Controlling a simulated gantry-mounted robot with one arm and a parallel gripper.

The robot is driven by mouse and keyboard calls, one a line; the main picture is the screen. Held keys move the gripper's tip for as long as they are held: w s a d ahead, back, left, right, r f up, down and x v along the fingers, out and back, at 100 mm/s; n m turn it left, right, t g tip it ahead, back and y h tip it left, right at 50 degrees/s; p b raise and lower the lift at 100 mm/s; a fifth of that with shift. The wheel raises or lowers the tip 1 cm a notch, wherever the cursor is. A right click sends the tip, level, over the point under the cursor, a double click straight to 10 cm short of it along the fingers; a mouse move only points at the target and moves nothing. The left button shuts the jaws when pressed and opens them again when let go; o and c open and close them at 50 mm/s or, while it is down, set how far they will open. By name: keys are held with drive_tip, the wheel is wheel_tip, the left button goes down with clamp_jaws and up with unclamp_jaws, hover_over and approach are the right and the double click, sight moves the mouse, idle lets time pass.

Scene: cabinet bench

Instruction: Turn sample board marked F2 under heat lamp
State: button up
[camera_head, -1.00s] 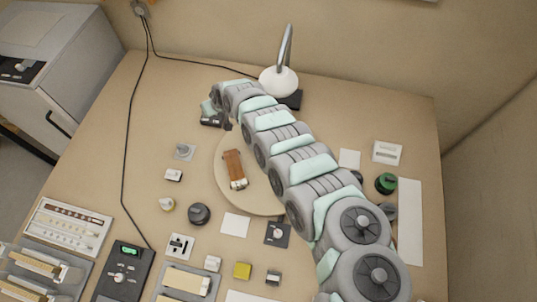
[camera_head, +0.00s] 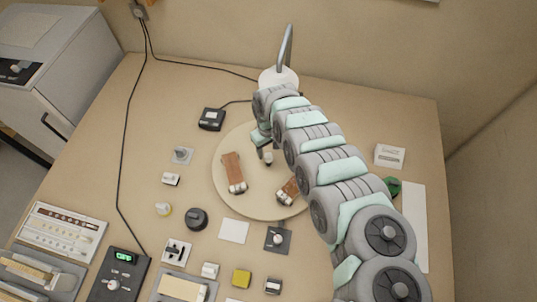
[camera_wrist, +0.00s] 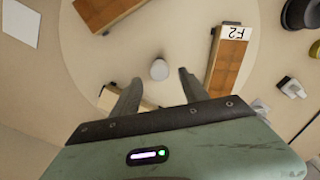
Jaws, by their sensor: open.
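The sample board marked F2 (camera_wrist: 228,62) lies on the right of the wrist view, its white label at the upper end. In the head view it appears to be the brown board (camera_head: 232,170) on the left of the round turntable (camera_head: 222,200). My gripper (camera_wrist: 158,84) is open and empty above the turntable, its fingers either side of a small grey central post (camera_wrist: 159,69) in the picture; contact cannot be told. A second board (camera_head: 290,190) lies to the right, and part of a third (camera_wrist: 112,98) shows beside my left finger. The lamp (camera_head: 277,80) stands behind.
A black box (camera_head: 212,118) stands left of the turntable. A black knob (camera_head: 196,218) and a white card (camera_head: 233,231) lie in front. Several small items and trays fill the front left. My arm covers the turntable's right side.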

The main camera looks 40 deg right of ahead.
sight(268, 156)
drive_tip(key=shift+f+b, duration=0.35)
drive_tip(key=shift+f, duration=1.7)
drive_tip(key=shift+c, duration=0.2)
clamp_jaws()
